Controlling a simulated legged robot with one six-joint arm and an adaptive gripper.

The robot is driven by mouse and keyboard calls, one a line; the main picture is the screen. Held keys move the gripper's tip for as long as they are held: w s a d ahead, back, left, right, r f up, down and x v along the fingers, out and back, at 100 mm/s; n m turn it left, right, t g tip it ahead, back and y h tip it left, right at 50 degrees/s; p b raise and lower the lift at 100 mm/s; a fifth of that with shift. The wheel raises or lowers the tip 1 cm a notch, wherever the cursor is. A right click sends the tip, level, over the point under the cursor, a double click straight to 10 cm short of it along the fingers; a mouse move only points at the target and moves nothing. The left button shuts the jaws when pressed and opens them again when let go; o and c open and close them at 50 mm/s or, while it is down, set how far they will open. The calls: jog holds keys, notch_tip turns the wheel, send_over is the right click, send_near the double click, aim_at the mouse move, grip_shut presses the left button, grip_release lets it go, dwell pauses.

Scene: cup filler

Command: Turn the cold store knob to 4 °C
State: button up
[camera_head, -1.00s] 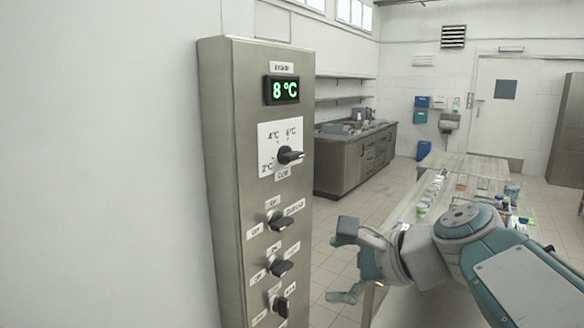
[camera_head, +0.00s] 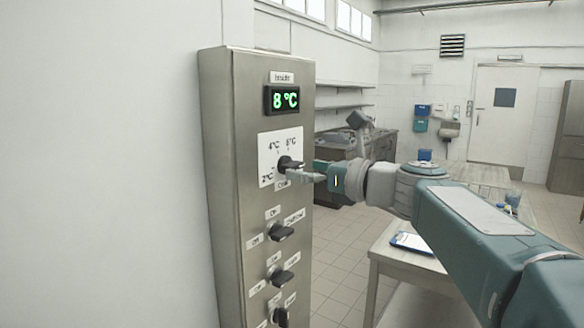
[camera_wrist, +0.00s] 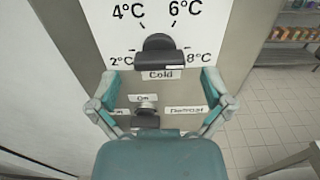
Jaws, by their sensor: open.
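The black cold store knob (camera_head: 289,164) sits on a white dial plate (camera_head: 268,146) marked 2, 4, 6 and 8 °C, on a tall steel panel. The green display (camera_head: 284,99) above it reads 8 °C. My gripper (camera_head: 312,174) is open in front of the knob, coming from the right. In the wrist view, the knob (camera_wrist: 160,50) shows above and between the two spread fingers of my gripper (camera_wrist: 160,80). Neither finger visibly grips it. The "Cold" label (camera_wrist: 163,74) is just below the knob.
Several other black knobs, such as the one near "Defrost" (camera_head: 280,232), stick out from the panel below. A table with a clipboard (camera_head: 412,242) stands under my arm at the right. A counter with shelves is behind. The floor between is clear.

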jog(key=shift+x, duration=1.3)
jog(key=c, duration=1.1)
